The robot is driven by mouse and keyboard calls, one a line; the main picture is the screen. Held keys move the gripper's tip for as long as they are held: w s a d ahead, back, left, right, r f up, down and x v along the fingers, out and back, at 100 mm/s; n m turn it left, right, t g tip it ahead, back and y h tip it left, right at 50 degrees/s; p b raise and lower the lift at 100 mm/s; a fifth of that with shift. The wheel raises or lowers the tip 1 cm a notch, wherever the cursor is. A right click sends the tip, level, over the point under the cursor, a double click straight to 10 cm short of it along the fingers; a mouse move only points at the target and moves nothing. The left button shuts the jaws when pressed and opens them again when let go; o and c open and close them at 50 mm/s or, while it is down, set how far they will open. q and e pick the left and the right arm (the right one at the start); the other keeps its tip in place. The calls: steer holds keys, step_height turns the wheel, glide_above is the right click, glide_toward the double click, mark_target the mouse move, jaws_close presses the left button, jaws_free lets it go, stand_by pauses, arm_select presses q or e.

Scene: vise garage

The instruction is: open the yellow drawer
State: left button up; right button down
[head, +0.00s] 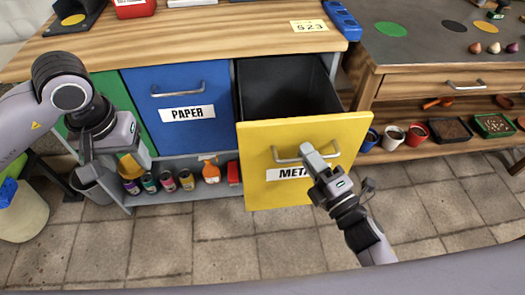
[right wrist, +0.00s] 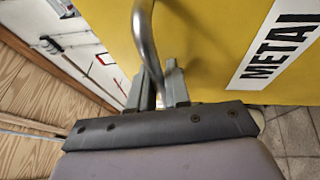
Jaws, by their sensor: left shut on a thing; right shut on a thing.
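The yellow drawer (head: 259,150), labelled METAL, is pulled well out of the workbench, and its dark inside shows from above. My right gripper (head: 312,155) is shut on its bar handle (head: 284,158). In the right wrist view, the fingers (right wrist: 160,88) close around the metal handle (right wrist: 145,42) beside the yellow front (right wrist: 210,45). My left gripper (head: 112,160) is at the left, in front of the green drawer (head: 118,95). It is shut on a small yellow object (head: 130,166), partly hidden by the fingers.
The blue PAPER drawer (head: 170,125) is shut beside the yellow one. Several cans and bottles stand on the low shelf (head: 195,196). A grey bucket (head: 95,186) is at the lower left. A second bench (head: 415,85) with pots stands at the right. The tiled floor in front is clear.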

arm_select(q)
steer(key=shift+s, duration=0.35)
arm_select(e)
steer(key=shift+s, duration=0.35)
steer(key=c, duration=1.2)
jaws_free()
steer(key=shift+o, duration=0.2)
arm_select(q)
steer(key=shift+f+b, duration=0.45)
arm_select(e)
steer(key=v, duration=1.2)
steer(key=shift+d, duration=0.1)
